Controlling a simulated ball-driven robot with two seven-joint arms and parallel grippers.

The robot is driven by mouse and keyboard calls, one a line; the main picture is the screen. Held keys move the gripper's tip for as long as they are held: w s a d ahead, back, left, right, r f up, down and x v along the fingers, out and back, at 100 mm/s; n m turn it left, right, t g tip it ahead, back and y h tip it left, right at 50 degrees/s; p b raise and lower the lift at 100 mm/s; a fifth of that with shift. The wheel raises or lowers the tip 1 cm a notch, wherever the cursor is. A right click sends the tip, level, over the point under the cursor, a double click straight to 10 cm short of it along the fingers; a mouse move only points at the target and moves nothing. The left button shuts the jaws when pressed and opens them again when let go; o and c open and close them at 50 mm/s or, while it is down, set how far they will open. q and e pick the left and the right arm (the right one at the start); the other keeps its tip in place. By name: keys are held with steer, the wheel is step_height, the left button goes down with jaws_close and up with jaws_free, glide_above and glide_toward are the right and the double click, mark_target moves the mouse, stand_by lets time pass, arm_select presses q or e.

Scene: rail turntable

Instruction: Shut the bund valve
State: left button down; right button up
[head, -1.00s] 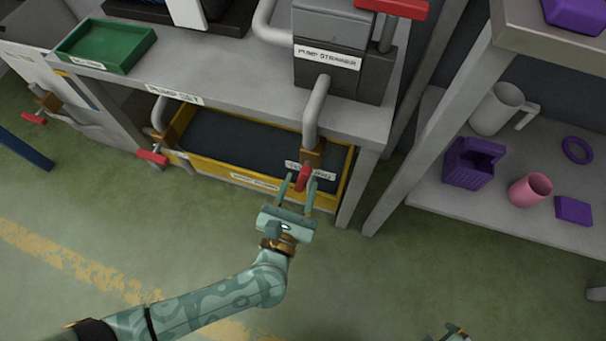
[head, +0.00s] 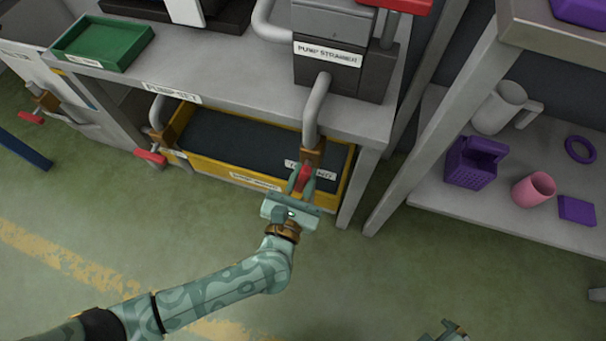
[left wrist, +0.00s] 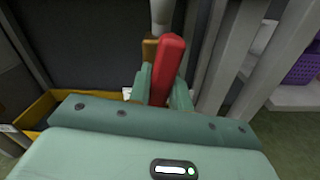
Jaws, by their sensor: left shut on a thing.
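My left gripper (head: 302,184) is shut on the red handle (head: 304,177) of a brass-coloured valve at the lower end of a grey pipe (head: 316,110). In the left wrist view the red handle (left wrist: 168,70) stands between the two fingers (left wrist: 162,88). The label behind this valve is partly covered, and only "NG" at its end reads clearly. A second red-handled valve (head: 152,157) is on a pipe to the left, and a third (head: 32,117) is farther left. I cannot tell which is the bund valve. A teal piece of my right arm (head: 448,332) shows at the bottom edge.
A yellow-rimmed tray (head: 200,170) with a dark inside sits under the pump bench (head: 240,85). A bench leg (head: 357,190) stands just right of the gripped valve. A shelf (head: 480,215) with purple things and a pink cup is at right. The floor in front is clear.

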steer(key=shift+s, duration=0.1)
arm_select(q)
steer(key=shift+m+p, duration=0.35)
steer(key=shift+m, duration=0.65)
steer(key=m, duration=0.2)
steer(key=shift+m+p, duration=0.3)
steer(key=shift+p, duration=0.1)
steer(key=m+p, duration=0.1)
steer(key=m, duration=0.1)
steer(key=shift+m, duration=0.4)
steer(key=m, duration=0.2)
steer(key=shift+s+m+p, duration=0.1)
steer(key=shift+m+p, duration=0.25)
steer(key=shift+m, duration=0.05)
steer(key=shift+m+p, duration=0.35)
steer(key=shift+m, duration=0.85)
steer(key=shift+f+m+p, duration=0.15)
steer(key=shift+m+p, duration=0.2)
steer(key=shift+m, duration=1.35)
arm_select(e)
steer(key=s+d+f+g+h, duration=0.1)
steer(key=s+d+f+g, duration=0.1)
steer(key=s+f, duration=0.3)
steer(key=shift+s+d+f+g, duration=0.15)
steer(key=shift+s+d+g, duration=0.15)
steer(key=shift+s+d, duration=1)
steer(key=shift+s+a, duration=0.45)
